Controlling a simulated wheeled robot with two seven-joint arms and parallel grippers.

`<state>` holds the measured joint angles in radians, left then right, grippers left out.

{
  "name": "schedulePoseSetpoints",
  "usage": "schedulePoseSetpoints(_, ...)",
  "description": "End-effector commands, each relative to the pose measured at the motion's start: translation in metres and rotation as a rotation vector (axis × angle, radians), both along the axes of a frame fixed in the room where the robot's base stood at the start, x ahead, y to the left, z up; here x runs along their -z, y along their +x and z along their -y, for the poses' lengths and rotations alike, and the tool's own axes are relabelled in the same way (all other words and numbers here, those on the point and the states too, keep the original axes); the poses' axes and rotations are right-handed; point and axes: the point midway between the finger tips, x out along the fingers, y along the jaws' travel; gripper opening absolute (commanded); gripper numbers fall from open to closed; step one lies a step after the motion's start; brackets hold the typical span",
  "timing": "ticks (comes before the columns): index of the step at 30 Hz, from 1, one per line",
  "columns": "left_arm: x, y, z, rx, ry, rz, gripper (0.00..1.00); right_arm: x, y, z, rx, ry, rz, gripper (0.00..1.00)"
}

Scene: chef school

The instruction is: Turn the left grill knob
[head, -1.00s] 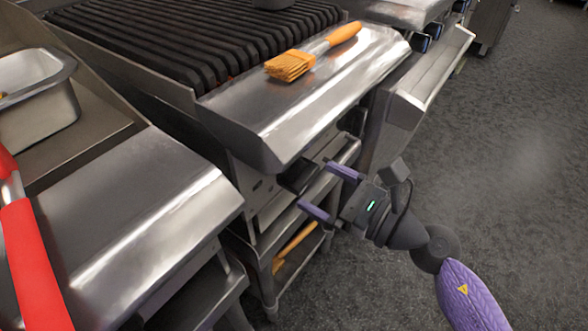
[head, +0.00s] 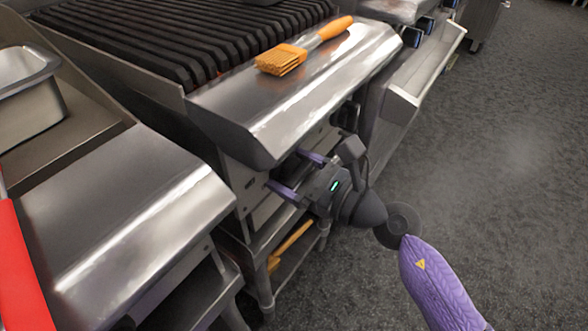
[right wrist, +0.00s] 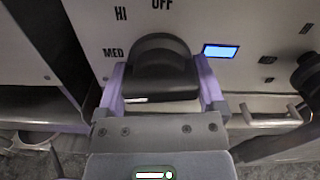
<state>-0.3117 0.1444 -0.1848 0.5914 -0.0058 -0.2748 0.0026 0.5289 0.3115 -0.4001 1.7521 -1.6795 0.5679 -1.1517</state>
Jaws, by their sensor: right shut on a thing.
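The black grill knob (right wrist: 160,78) sits on the steel front panel in the right wrist view, with the marks OFF, HI and MED around it. My right gripper (right wrist: 161,88) has one purple finger on each side of this knob and is shut on it. In the head view my right gripper (head: 285,170) reaches under the grill's front ledge (head: 290,105). The ledge hides the knob there. A second black knob (right wrist: 307,75) shows at the right edge of the wrist view. My left gripper is not in view.
A brush with an orange handle (head: 335,28) lies on the ledge, just above my right gripper. Black grill bars (head: 180,45) are behind it. A steel counter (head: 110,220) with a red object (head: 20,270) is at left. Open floor (head: 490,200) is at right.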

Motion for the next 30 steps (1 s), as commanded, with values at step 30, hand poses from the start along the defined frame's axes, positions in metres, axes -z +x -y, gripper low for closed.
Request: schedulePoseSetpoints(30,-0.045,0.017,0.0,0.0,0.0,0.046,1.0,-0.003,0.0,0.0,0.001,0.397,-0.547,0.29)
